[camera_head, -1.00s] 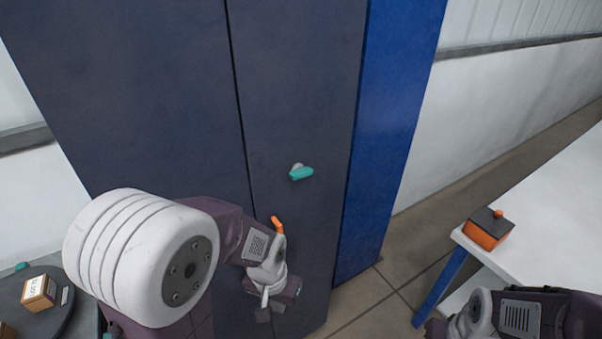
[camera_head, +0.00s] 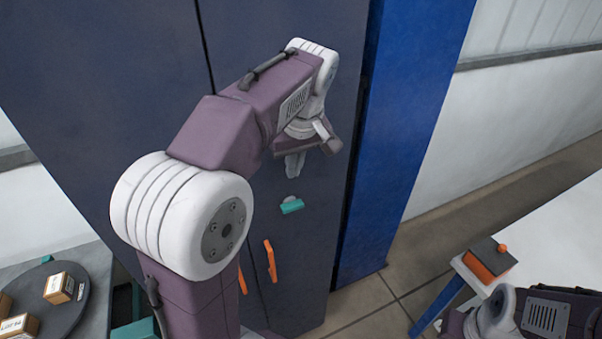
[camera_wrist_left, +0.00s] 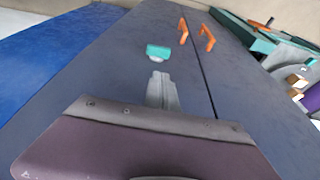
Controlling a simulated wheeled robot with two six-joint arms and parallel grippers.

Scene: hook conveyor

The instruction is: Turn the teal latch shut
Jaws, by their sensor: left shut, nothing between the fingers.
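The teal latch (camera_head: 292,206) sits on the dark cabinet door (camera_head: 300,250). Its bar lies about crosswise, slightly tilted, below a small grey mount. It also shows in the left wrist view (camera_wrist_left: 158,52), just beyond the fingertips. My left gripper (camera_head: 294,170) is above the latch in the head view, with its fingers shut and empty and pointing down toward it. The fingers (camera_wrist_left: 162,88) show together in the wrist view, with a gap between them and the latch. My right arm shows at the lower right, but its gripper is out of view.
Orange handles (camera_head: 270,260) are lower on the doors, beside the seam. A blue cabinet side (camera_head: 400,130) is at right. A white table (camera_head: 560,240) holds an orange box (camera_head: 488,263). A dark round tray (camera_head: 62,318) with small boxes is at lower left.

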